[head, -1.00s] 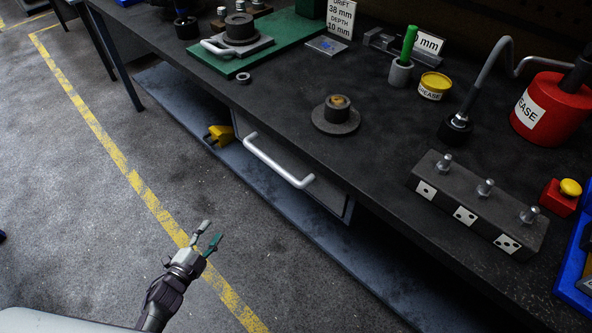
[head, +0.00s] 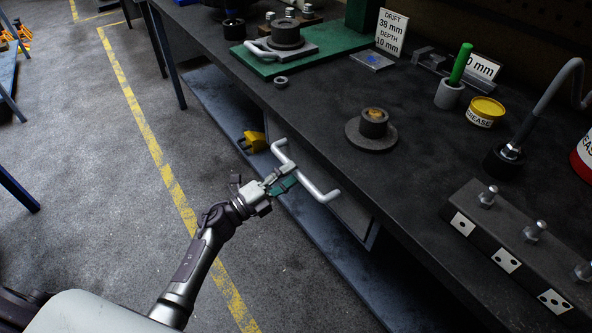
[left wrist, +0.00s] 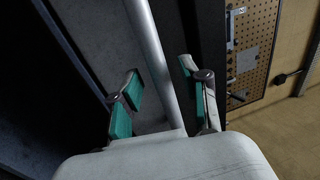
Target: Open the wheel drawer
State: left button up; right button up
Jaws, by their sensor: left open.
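The wheel drawer (head: 352,208) is a grey box under the black workbench, and its front looks flush beneath the bench top. Its light metal bar handle (head: 306,176) runs across the front. My left gripper (head: 284,176) is open at the handle's middle. In the left wrist view the handle (left wrist: 152,55) passes between the two teal-padded fingers of my left gripper (left wrist: 163,90), with a gap visible on the left finger's side. Whether either finger touches the bar I cannot tell. My right gripper is not in view.
The workbench (head: 310,130) carries a hub on a round flange (head: 372,130), a green plate (head: 300,62), a grease tin (head: 486,111) and a block with studs (head: 510,245). A yellow object (head: 254,141) lies on the lower shelf left of the drawer. Floor before the drawer is clear.

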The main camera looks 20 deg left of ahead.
pick_arm(q)
jog(key=shift+x, duration=1.15)
grip_shut()
